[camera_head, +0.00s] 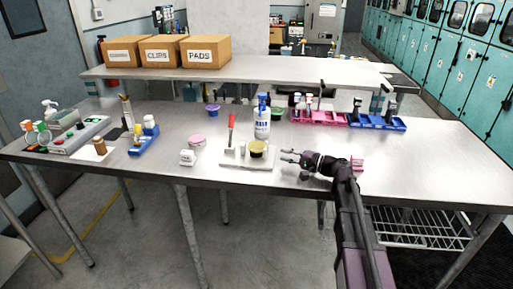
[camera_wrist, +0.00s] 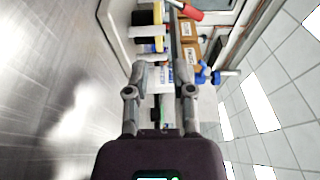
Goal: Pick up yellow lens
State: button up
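A round yellow piece with a dark top, which looks like the yellow lens (camera_head: 257,148), sits on a pale board (camera_head: 236,163) near the front of the steel table. My gripper (camera_head: 286,156) is just right of it in the head view, low over the table, pointing left towards it and apart from it. In the turned wrist view, my gripper (camera_wrist: 158,68) has its two fingers spread with a gap between them.
A red-handled tool (camera_head: 231,128) and a small white piece stand on the board. A white-and-blue bottle (camera_head: 262,122) stands behind. A pink round container (camera_head: 197,140) and white block (camera_head: 188,157) are left. Pink (camera_head: 318,117) and blue racks (camera_head: 376,122) stand back right.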

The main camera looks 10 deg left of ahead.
aim_at(268, 157)
jog(key=shift+x, duration=1.1)
jog(key=shift+a, duration=0.1)
jog(key=x, duration=0.4)
jog(key=shift+w+f, duration=0.1)
jog(key=shift+w, duration=0.3)
jog(key=shift+w+a, duration=0.1)
jog(key=shift+a, duration=0.25)
grip_shut()
